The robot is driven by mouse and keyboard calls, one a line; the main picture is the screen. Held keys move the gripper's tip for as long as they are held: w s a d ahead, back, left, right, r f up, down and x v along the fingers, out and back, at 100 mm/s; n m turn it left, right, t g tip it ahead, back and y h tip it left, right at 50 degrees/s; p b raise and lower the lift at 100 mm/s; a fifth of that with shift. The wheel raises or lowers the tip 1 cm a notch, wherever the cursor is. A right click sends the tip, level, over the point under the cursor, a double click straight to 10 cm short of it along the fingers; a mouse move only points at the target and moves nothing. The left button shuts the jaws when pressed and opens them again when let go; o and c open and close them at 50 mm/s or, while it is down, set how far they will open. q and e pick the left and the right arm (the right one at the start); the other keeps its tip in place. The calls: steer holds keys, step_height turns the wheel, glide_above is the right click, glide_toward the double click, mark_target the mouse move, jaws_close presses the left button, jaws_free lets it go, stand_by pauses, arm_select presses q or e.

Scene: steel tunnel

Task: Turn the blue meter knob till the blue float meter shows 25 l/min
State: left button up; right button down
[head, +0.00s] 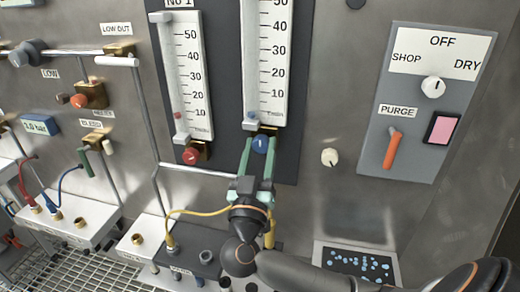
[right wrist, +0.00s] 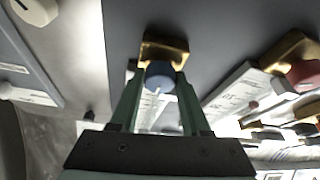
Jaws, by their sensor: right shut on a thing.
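The blue meter knob (head: 263,143) sits on a brass fitting at the foot of the right-hand float meter (head: 266,62). A small bluish float (head: 252,115) rests low in that meter's tube, below the 10 mark. My right gripper (head: 260,150) reaches up from below, with its green fingers on either side of the blue knob, shut on it. In the right wrist view the knob (right wrist: 160,74) sits between the fingertips, with a white pointer line facing me. My left gripper is not in view.
A second float meter with a red knob (head: 191,155) stands close on the left. A cream knob (head: 329,157) is to the right. Further right is a panel with a white selector (head: 433,87) and an orange lever (head: 392,149). Yellow hose (head: 200,212) and fittings lie below.

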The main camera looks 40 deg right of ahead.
steer(key=shift+m, duration=0.3)
steer(key=m+g+h, duration=0.1)
steer(key=m, duration=0.1)
steer(key=m+g, duration=0.1)
steer(key=m, duration=0.1)
steer(key=shift+h, duration=0.4)
steer(key=shift+w+a+m+g+h, duration=0.1)
steer(key=shift+m+g+h, duration=0.4)
steer(key=shift+m, duration=0.8)
steer(key=shift+m+g+h, duration=0.2)
steer(key=shift+m+g, duration=0.5)
steer(key=shift+m, duration=0.6)
steer(key=shift+c, duration=1.9)
jaws_free()
